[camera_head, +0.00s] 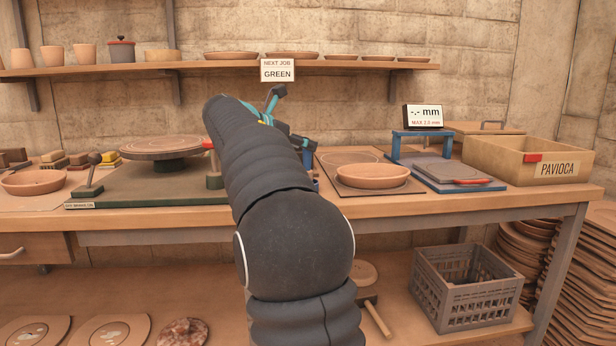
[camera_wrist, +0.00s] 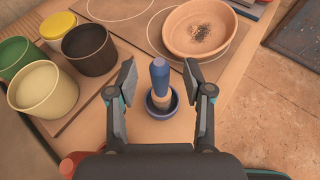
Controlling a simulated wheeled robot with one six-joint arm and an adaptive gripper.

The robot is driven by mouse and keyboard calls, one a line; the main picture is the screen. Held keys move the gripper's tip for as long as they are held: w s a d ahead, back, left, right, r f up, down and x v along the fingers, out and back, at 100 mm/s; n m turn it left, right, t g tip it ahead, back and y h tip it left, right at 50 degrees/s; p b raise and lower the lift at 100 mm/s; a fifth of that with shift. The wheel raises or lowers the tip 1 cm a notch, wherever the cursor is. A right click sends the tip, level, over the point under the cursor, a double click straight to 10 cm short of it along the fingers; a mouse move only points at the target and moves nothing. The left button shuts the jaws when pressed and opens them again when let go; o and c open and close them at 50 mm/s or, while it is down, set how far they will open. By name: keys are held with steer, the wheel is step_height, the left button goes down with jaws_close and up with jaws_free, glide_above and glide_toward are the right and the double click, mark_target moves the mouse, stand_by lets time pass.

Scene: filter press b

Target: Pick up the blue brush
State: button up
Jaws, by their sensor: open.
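The blue brush (camera_wrist: 160,72) stands handle up in a small round blue holder (camera_wrist: 150,105) in the wrist view. Its handle is blue, with a pale section below. Its lower end is hidden inside the holder. My gripper (camera_wrist: 160,77) is open, with one finger on each side of the brush and a visible gap on both sides. In the head view my gripper (camera_head: 292,122) is above the bench, mostly behind my arm.
Green (camera_wrist: 14,56), yellow-rimmed (camera_wrist: 56,42), dark brown (camera_wrist: 90,52) and cream (camera_wrist: 42,90) pots crowd the left of the wrist view. A clay bowl (camera_wrist: 207,28) with dark specks lies beyond the brush. A blue-framed gauge stand (camera_head: 422,135) stands further right on the bench.

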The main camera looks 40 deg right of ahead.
steer(key=shift+x, duration=1.25)
steer(key=shift+c, duration=0.2)
jaws_close()
steer(key=shift+r, duration=0.15)
